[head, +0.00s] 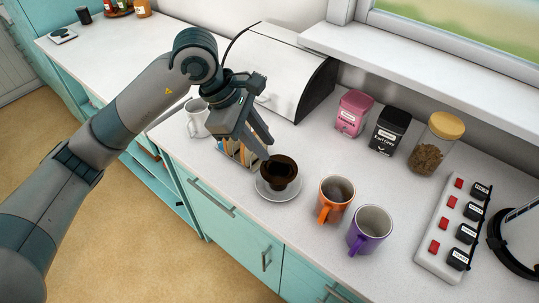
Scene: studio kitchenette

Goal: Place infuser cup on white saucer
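The dark brown infuser cup (281,177) is upright, over the middle of the white saucer (278,198) on the counter. I cannot tell whether its base touches the saucer or hangs just above it. My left gripper (264,150) reaches down from the upper left, with its fingertips at the cup's left rear rim. The view does not show whether the fingers are closed on the cup. My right gripper is not in view.
An orange mug (335,200) and a purple mug (369,229) stand right of the saucer. A white mug (196,118) and a small box of packets (236,153) are left. Behind are a bread bin (279,71), tins and a jar (434,144). A switch strip (452,229) lies right.

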